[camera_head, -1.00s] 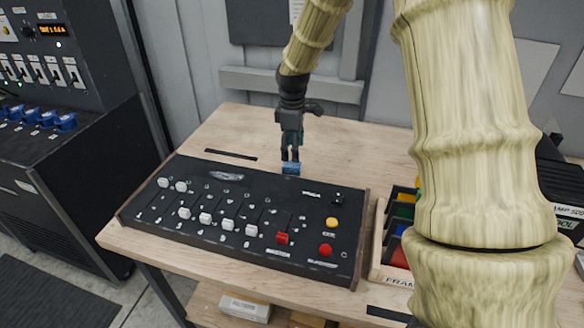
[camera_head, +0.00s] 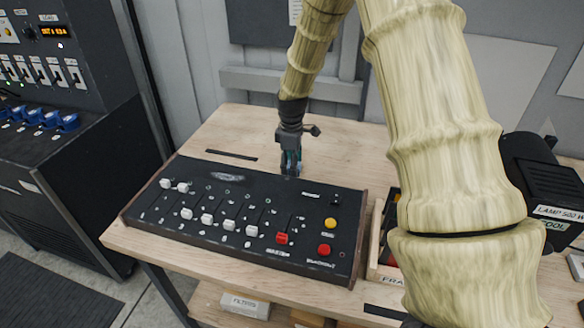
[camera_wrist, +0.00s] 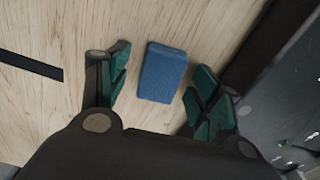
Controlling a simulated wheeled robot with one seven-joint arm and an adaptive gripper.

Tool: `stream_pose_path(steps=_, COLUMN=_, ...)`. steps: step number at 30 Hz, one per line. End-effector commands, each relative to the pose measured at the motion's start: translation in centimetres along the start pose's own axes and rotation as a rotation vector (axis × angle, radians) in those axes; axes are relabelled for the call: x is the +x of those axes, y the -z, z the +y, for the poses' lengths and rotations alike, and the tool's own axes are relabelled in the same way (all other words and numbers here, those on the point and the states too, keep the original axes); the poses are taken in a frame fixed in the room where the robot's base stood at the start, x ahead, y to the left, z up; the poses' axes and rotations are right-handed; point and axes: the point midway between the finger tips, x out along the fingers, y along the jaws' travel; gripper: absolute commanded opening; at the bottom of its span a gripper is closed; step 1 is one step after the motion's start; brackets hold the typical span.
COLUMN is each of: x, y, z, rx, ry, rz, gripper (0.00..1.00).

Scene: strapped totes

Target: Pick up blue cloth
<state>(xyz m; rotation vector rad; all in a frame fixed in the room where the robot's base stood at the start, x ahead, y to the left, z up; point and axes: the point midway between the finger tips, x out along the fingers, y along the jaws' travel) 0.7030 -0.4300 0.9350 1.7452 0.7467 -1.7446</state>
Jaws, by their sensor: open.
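The blue cloth (camera_wrist: 162,73) is a small folded rectangle lying on the wooden table (camera_wrist: 60,110) in the wrist view. My gripper (camera_wrist: 157,85) is open, with the cloth lying between its two dark green-padded fingers and a gap on each side. In the head view my gripper (camera_head: 290,172) points down just behind the back edge of the black slider panel (camera_head: 240,215). The cloth is mostly hidden by the fingers there.
The panel with white sliders and red and yellow buttons lies close to my gripper. A wooden tray (camera_head: 385,273) stands to its right, partly hidden by my arm. A black lamp (camera_head: 545,185) is at far right.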

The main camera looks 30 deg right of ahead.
Motion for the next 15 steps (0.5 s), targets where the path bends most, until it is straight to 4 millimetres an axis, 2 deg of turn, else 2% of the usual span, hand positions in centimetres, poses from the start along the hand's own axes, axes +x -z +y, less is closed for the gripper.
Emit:
stream_pose_path(steps=4, x=0.0, y=-0.02, z=0.0, rx=0.0, ry=0.0, rz=0.0, gripper=0.62)
stream_pose_path(steps=9, x=-0.01, y=-0.03, z=-0.01, rx=0.0, ry=0.0, rz=0.0, gripper=0.32)
stream_pose_path(steps=11, x=-0.01, y=-0.02, z=-0.01, rx=0.0, ry=0.0, rz=0.0, gripper=0.22)
stream_pose_path(steps=15, x=-0.02, y=-0.02, z=-0.01, rx=0.0, ry=0.0, rz=0.0, gripper=0.22)
